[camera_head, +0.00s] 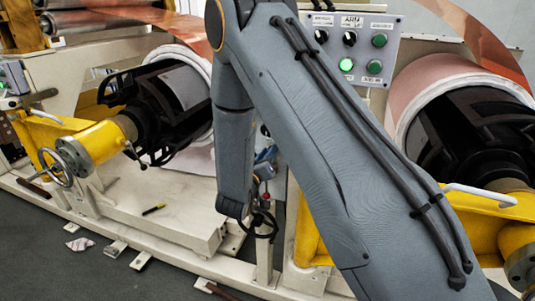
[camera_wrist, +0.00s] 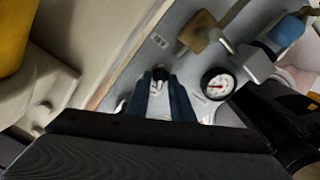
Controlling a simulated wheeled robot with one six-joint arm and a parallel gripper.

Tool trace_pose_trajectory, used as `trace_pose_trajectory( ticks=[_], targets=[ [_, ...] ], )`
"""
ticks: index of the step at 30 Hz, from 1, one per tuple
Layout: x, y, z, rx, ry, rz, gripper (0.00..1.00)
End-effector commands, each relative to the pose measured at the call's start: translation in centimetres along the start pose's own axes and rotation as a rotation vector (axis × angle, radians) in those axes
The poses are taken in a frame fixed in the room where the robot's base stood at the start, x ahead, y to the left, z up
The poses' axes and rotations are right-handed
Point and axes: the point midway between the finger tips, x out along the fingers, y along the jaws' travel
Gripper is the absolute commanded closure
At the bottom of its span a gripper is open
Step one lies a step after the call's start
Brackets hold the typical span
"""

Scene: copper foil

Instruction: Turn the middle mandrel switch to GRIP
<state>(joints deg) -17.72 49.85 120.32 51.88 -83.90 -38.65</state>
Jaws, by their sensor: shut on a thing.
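In the wrist view, my gripper (camera_wrist: 160,82) has its two dark blue fingers on either side of a small black switch knob (camera_wrist: 159,73) on a grey panel (camera_wrist: 188,73). The fingers are closed on the knob. A white mark shows just below the knob's black top, but I cannot read which way it points. A small label (camera_wrist: 158,42) lies above it, too blurred to read. In the head view my arm covers the gripper and this knob, so I cannot confirm from there which switch it is.
A round gauge (camera_wrist: 217,84) sits right of the fingers, with a brass fitting (camera_wrist: 200,38) and blue-handled valve (camera_wrist: 287,30) above. In the head view, a control panel (camera_head: 365,22) with knobs and green buttons stands behind my arm. A yellow-armed roll (camera_head: 95,145) is at left.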

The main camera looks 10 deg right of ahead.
Motion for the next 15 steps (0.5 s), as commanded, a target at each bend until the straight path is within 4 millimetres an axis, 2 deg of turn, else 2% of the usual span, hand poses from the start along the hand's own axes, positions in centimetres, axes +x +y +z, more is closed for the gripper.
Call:
trace_pose_trajectory(
  ticks=[5,6,15],
  targets=[
    [-0.03,-0.1,-0.06,0.0,0.002,-0.002,1.0],
    [-0.03,-0.1,-0.06,0.0,0.002,-0.002,0.74],
    [-0.05,-0.01,0.0,0.001,0.0,0.0,0.74]
  ],
)
